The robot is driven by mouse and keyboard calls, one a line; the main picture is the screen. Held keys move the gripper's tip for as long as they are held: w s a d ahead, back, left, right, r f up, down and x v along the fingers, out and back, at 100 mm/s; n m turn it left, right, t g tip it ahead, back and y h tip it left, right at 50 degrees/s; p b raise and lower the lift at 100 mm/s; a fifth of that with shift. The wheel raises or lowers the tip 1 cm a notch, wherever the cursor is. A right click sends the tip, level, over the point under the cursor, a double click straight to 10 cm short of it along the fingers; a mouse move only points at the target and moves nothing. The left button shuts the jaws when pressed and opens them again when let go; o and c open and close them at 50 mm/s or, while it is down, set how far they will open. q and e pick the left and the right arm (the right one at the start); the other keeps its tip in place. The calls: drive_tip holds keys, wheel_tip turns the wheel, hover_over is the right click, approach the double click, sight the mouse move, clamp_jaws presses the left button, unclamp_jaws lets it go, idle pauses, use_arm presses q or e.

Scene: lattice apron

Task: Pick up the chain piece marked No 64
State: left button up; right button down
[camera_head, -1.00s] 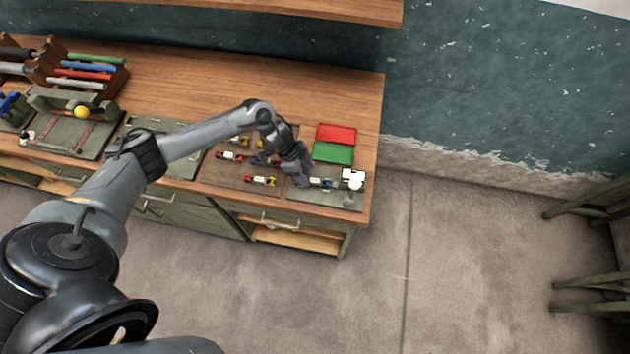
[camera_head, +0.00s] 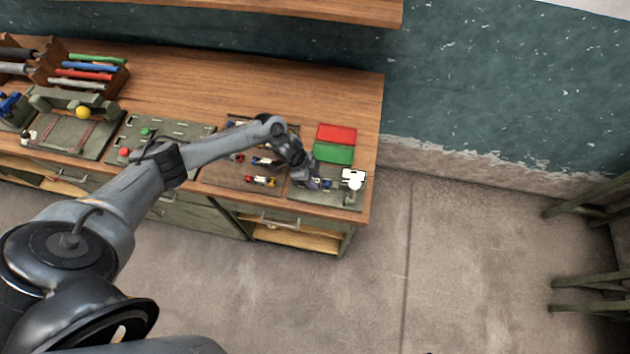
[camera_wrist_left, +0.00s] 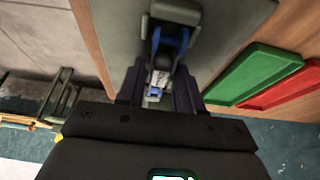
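A blue and white chain piece (camera_wrist_left: 160,78) lies on the grey-green pad (camera_wrist_left: 112,28), its far end at a grey fixture (camera_wrist_left: 176,12). In the head view a bit of a blue piece (camera_head: 327,184) shows right beside my left gripper (camera_head: 313,184). In the left wrist view my left gripper (camera_wrist_left: 159,92) is open, one finger on each side of the piece, with gaps visible. No number is readable. My forearm hides part of that mat. My right gripper is not in view.
A green tray (camera_head: 333,153) and a red tray (camera_head: 337,134) stand behind the pad. A white block (camera_head: 353,175) is at the pad's right. The bench's right edge is close. A tool rack (camera_head: 85,72) stands far left.

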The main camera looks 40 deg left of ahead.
use_arm(q)
clamp_jaws()
